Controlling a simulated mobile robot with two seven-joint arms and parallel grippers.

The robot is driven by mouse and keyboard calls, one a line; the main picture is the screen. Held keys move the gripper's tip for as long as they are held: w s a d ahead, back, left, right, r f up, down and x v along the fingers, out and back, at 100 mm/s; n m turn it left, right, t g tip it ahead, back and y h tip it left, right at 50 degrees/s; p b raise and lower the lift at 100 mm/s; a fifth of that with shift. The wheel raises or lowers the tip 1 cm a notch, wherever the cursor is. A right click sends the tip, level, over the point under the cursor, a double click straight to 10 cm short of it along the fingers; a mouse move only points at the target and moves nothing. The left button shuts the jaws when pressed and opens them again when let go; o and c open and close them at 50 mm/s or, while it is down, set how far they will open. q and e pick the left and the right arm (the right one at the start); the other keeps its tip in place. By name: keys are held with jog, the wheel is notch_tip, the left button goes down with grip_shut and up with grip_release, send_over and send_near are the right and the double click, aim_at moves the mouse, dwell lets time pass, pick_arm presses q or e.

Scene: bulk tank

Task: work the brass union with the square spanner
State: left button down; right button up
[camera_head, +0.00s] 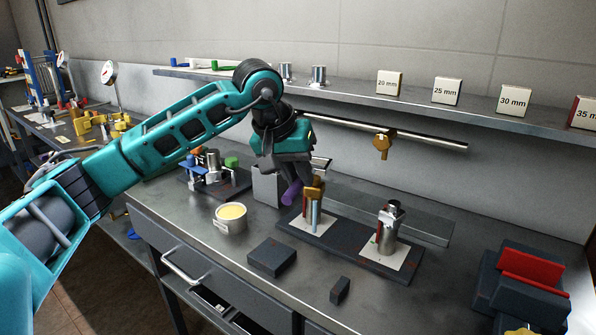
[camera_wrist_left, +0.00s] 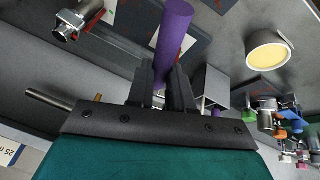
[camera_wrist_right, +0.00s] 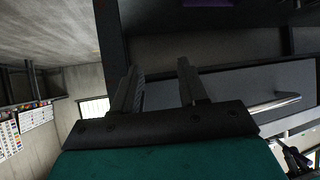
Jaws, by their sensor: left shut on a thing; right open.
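My left gripper (camera_head: 290,172) is shut on a purple cylindrical handle (camera_head: 291,193), taken to be the square spanner's. The handle also shows between the fingers in the left wrist view (camera_wrist_left: 174,40); the spanner's working end is not clear. A brass piece (camera_head: 314,188), which looks like the union, stands on a pale blue stem above a dark base plate, just right of the handle. I cannot tell whether they touch. Another brass piece (camera_head: 384,143) hangs on the wall rail. My right gripper (camera_wrist_right: 160,85) is open and empty, seen only in its wrist view.
A steel fitting (camera_head: 388,222) stands on the base plate (camera_head: 340,245) at right. A yellow-filled pot (camera_head: 231,217), a dark block (camera_head: 272,257) and a small block (camera_head: 340,290) are on the bench. A shelf with size cards (camera_head: 447,91) runs behind. A drawer handle (camera_wrist_right: 273,104) is near my right gripper.

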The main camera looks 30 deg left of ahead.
pick_arm(q)
jog(key=shift+f, duration=0.55)
jog(key=shift+f+b, duration=0.65)
jog(key=shift+b, duration=0.05)
jog(key=shift+f+b, duration=0.45)
jog(key=shift+f, duration=0.15)
jog(key=shift+f+b, duration=0.8)
jog(key=shift+f, duration=0.3)
pick_arm(e)
jog(key=shift+w+a+f, duration=0.55)
jog(key=shift+a+f, duration=0.25)
jog(key=shift+y, duration=0.3)
jog(key=shift+r, duration=0.15)
pick_arm(q)
jog(key=shift+d, duration=0.1)
